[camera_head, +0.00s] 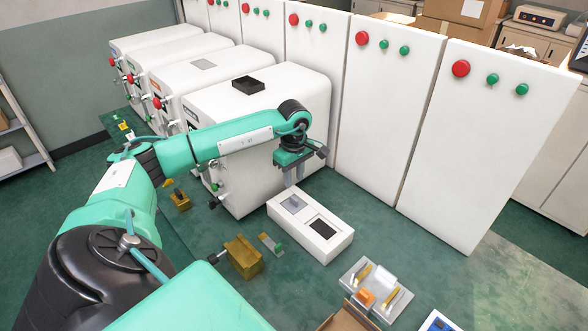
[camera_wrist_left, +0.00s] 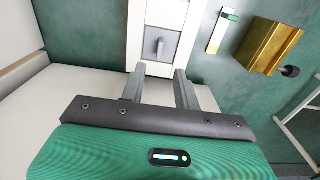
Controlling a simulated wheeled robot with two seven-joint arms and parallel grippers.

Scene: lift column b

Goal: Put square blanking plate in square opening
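A grey square plate with an upright grip (camera_head: 293,204) lies in one recess of a white box (camera_head: 332,247); it also shows in the left wrist view (camera_wrist_left: 157,46). The box's other recess (camera_head: 323,228) looks dark. A black-rimmed square opening (camera_head: 247,84) is on top of the nearest white cabinet. My left gripper (camera_head: 293,180) is above the plate end of the box, fingers pointing down. In the left wrist view its fingers (camera_wrist_left: 158,76) are spread with nothing between them, and the grip is just beyond the tips. My right gripper is not in view.
The nearest white cabinet (camera_head: 235,172) stands close beside my left gripper, with tall white panels (camera_head: 385,110) behind. A brass block (camera_head: 243,257) and a small green-tipped plate (camera_head: 270,244) lie left of the box. A clear tray (camera_head: 368,290) with yellow parts lies at its right.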

